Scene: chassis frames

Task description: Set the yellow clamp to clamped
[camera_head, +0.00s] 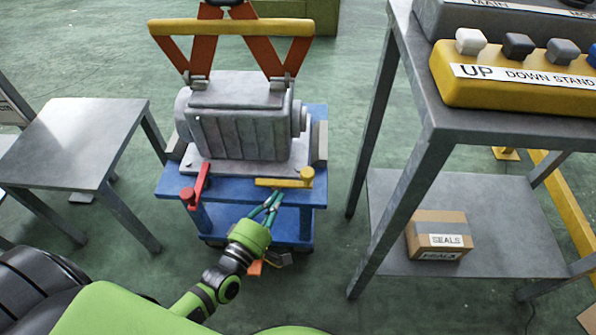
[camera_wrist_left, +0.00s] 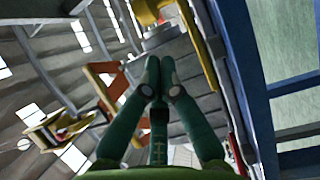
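The yellow clamp (camera_head: 284,183) is on the right part of the blue cart's front edge. Its bar runs left from a round knob at its right end, along the edge. In the left wrist view its yellow bar (camera_wrist_left: 201,45) runs steeply, right of the fingertips. My left gripper (camera_head: 274,197) is just in front of and below the bar in the head view. Its green fingers (camera_wrist_left: 160,70) come together at the tips, with nothing seen between them. I cannot tell whether they touch the clamp. My right gripper is not in view.
A red clamp (camera_head: 197,186) is at the left of the blue cart (camera_head: 172,182). A grey motor-like housing (camera_head: 240,125) stands behind, under a red frame with a yellow bar (camera_head: 232,27). Grey tables stand left (camera_head: 75,140) and right (camera_head: 440,128); a SEALS box (camera_head: 438,222) sits on the right shelf.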

